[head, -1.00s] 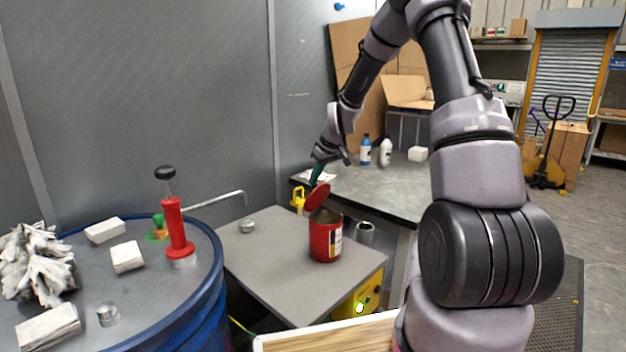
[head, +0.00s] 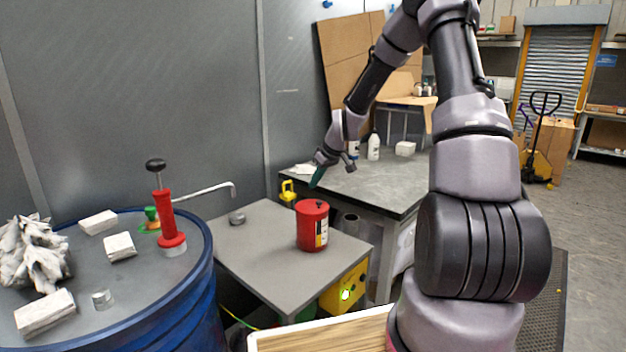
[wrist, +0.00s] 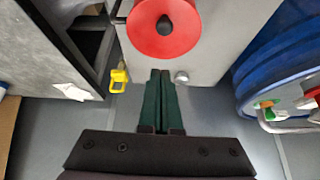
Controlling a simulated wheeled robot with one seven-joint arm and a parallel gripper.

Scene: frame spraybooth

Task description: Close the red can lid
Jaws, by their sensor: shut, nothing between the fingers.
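The red can (head: 312,228) stands upright on the small grey-topped table. Its red lid (head: 312,206) lies flat across the top, so the can looks closed. In the wrist view the lid (wrist: 164,45) shows as a red disc with a dark knob in its middle. My gripper (head: 315,182) is above and just behind the can, apart from the lid. Its green fingers (wrist: 160,75) are pressed together with nothing between them.
The grey-topped table (head: 265,255) has a small metal cap (head: 237,218) to the can's left. A blue drum (head: 180,290) stands left, with a red-handled tool (head: 168,222) on top. A yellow object (head: 288,193) is behind the can. A workbench (head: 375,185) stands behind.

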